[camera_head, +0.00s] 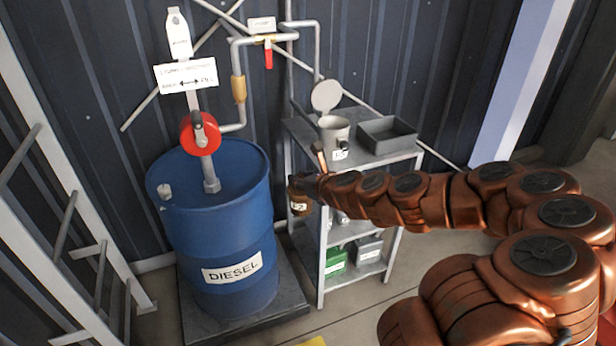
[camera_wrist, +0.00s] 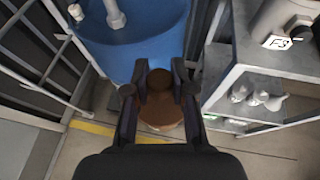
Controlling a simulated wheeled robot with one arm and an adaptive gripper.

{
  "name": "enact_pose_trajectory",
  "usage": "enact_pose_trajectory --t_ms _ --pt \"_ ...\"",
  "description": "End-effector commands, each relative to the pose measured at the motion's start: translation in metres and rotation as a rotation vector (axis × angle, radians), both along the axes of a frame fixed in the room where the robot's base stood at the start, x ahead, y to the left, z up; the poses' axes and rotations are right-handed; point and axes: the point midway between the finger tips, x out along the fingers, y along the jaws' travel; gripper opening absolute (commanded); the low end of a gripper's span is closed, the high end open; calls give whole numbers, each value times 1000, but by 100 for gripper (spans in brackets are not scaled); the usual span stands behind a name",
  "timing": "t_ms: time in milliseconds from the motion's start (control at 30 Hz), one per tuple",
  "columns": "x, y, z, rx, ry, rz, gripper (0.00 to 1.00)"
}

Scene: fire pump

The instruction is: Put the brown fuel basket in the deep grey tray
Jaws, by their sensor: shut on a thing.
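The brown fuel basket (camera_head: 299,203) hangs at the end of my arm, left of the shelf, with a small pale label on it. In the wrist view the brown basket (camera_wrist: 160,108) sits between the two dark fingers of my gripper (camera_wrist: 160,92). My gripper (camera_head: 303,184) is shut on it and holds it off the floor, between the blue drum and the shelf unit. The deep grey tray (camera_head: 387,122) is on the top shelf at the right, and it looks empty. My arm hides part of the shelf unit's front.
A grey pot (camera_head: 334,138) with a raised round lid (camera_head: 326,96) stands beside the tray. The shelf unit (camera_head: 366,160) holds a green can (camera_head: 336,261) and grey boxes lower down. A blue diesel drum (camera_head: 225,225) with a pump stands left. A ladder (camera_head: 62,225) is at far left.

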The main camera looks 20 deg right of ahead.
Motion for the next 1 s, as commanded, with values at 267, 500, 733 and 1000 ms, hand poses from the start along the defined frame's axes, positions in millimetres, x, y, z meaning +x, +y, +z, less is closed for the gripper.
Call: enact_pose_trajectory --t_ms 267,500,733,1000 --pt "18 28 -17 0 3 -54 0" --pt "40 57 -36 -3 5 -125 0" --pt "53 76 -46 -1 2 -170 0" --pt "62 86 -54 -4 1 -200 0"
